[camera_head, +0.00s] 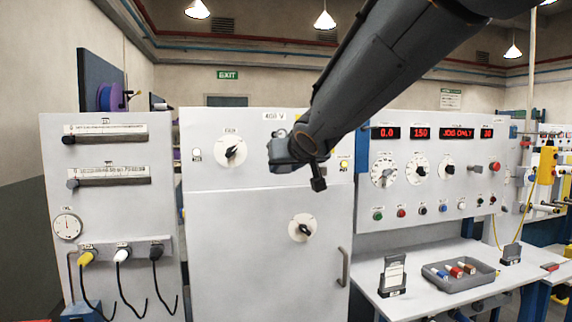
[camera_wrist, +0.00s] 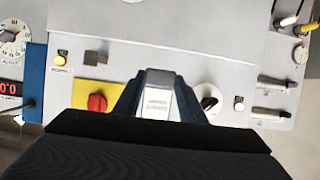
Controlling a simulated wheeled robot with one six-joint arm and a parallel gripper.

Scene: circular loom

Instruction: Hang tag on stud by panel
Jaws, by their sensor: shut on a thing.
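The tag lies in front of the cabinet's panel (camera_wrist: 160,40); I cannot tell the gap. A small brownish square fitting (camera_wrist: 96,57), possibly the stud, is on the panel to the left of the tag, beside a yellow lamp. In the head view my gripper (camera_head: 288,152) is in front of the upper cabinet door, and the tag cannot be made out there.
A red rotary switch on a yellow plate (camera_wrist: 97,102) is left of my gripper, and a black knob (camera_wrist: 209,98) is right of it. The head view shows a control console (camera_head: 437,165) and a bench with a grey tray (camera_head: 460,284) at the right.

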